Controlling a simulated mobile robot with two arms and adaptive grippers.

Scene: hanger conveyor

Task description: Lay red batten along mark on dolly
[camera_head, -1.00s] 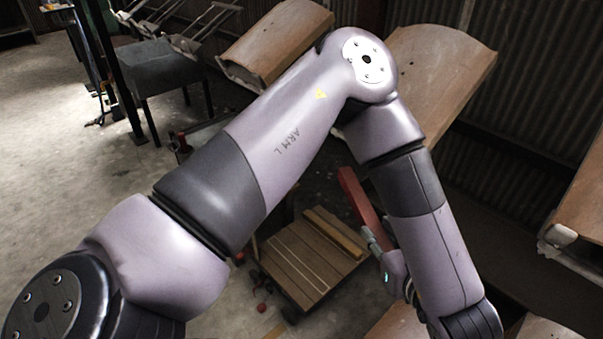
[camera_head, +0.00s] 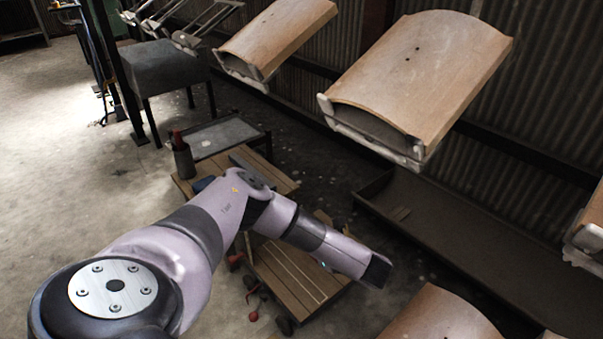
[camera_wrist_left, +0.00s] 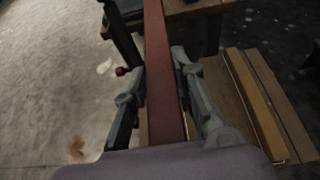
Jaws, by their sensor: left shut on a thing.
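The red batten (camera_wrist_left: 165,75) runs lengthwise up the left wrist view, between the two fingers of my left gripper (camera_wrist_left: 160,88), which is shut on it. In the head view my left forearm covers the gripper and batten. The dolly (camera_head: 280,287) has a slatted wooden deck with a thin pale line, the mark (camera_head: 299,277), along it. In the left wrist view the dolly deck (camera_wrist_left: 290,120) is to the right of the batten, with a pale line (camera_wrist_left: 246,95) beside a raised wooden strip (camera_wrist_left: 262,105). The batten's height over the deck is unclear. My right gripper is not in view.
Curved wooden panels (camera_head: 425,75) hang on carriers at the right and back. A low dark tray (camera_head: 470,250) lies on the floor at right. A small table (camera_head: 222,138) and a dark bench (camera_head: 165,68) stand behind. Floor at left is clear.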

